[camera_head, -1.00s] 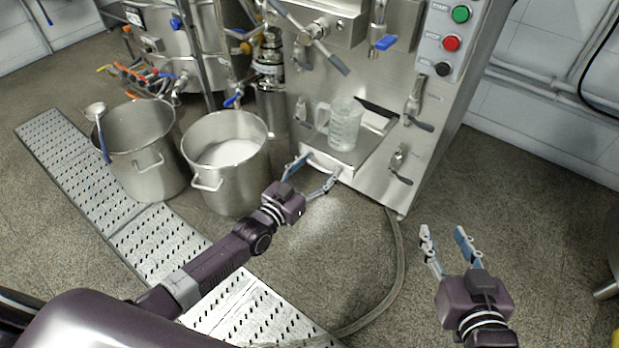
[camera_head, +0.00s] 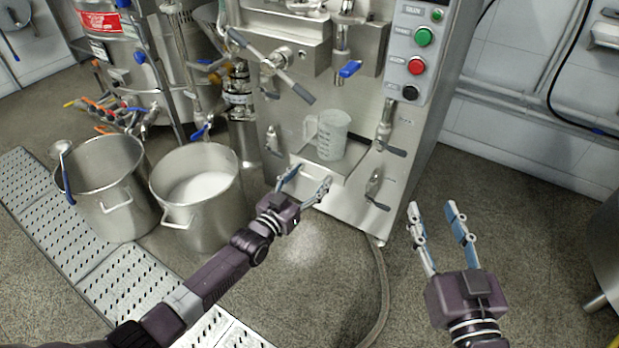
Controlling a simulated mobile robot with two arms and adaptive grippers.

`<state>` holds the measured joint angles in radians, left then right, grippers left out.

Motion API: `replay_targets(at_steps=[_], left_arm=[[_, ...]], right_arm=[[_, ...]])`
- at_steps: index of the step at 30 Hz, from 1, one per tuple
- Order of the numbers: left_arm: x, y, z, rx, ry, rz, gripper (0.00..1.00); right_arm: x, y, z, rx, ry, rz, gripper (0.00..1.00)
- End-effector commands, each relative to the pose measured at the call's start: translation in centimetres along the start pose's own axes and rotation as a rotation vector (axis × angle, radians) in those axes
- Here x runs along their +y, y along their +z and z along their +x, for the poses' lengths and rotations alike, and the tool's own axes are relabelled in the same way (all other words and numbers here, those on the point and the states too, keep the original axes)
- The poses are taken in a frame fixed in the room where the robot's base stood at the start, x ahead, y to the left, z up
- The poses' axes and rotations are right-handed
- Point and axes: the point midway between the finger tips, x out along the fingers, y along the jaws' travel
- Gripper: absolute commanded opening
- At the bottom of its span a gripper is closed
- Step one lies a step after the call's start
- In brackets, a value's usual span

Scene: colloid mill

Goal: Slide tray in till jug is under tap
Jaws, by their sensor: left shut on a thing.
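The clear measuring jug (camera_head: 331,137) stands upright on the metal tray (camera_head: 347,168) at the front of the mill. The tray sits in the mill's opening, with its front part sticking out. The tap (camera_head: 342,67) with a blue lever is above the jug, and the jug appears close to below it. Exact alignment is hard to judge from this angle. My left gripper (camera_head: 307,181) is shut on the front of the tray, its fingers hiding part of that edge. My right gripper (camera_head: 433,208) is open and empty, in front of the mill and to its right.
A steel pot with white contents (camera_head: 204,190) and another pot with a ladle (camera_head: 108,185) stand at left beside a perforated metal strip (camera_head: 72,225). Levers (camera_head: 376,187) project from the mill's front. A hose (camera_head: 383,290) lies on the floor. Floor at right is mostly clear.

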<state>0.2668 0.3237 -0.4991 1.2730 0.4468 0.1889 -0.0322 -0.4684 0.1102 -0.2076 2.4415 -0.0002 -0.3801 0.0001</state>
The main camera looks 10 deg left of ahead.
Motion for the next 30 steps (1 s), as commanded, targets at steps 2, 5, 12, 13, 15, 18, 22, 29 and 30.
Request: replay_targets(at_steps=[2,5,12,13,15,18,22,29,30], left_arm=[[0.3,0.1,0.0,-0.002,0.004,-0.001,0.69],[0.3,0.1,0.0,-0.001,0.004,-0.001,0.70],[0.1,0.1,-0.2,-0.001,0.002,-0.001,0.70],[0.1,0.1,-0.3,-0.001,0.002,-0.001,0.70],[0.1,0.2,-0.9,-0.002,0.002,-0.001,0.70],[0.1,0.2,-2.2,-0.003,0.002,-0.001,0.70],[0.2,0.2,-4.7,-0.003,0.002,-0.002,0.70],[0.2,0.2,-9.1,-0.004,0.004,-0.001,0.70],[0.2,0.1,-9.7,-0.003,0.004,-0.001,0.70]], right_arm=[[0.0,0.0,0.0,0.000,0.000,0.000,0.40],[0.0,0.0,0.0,0.000,0.000,0.000,0.40],[0.0,0.1,0.0,-0.002,0.001,0.000,0.40],[0.1,0.1,0.0,-0.002,0.001,0.000,0.40],[0.0,0.1,0.0,-0.002,0.001,0.000,0.40],[0.0,0.1,0.0,-0.002,0.001,0.000,0.40],[0.0,0.1,0.0,-0.002,0.000,0.000,0.40],[0.0,0.1,0.0,-0.002,0.000,0.000,0.40],[0.0,0.1,0.0,-0.002,0.000,0.000,0.40]])
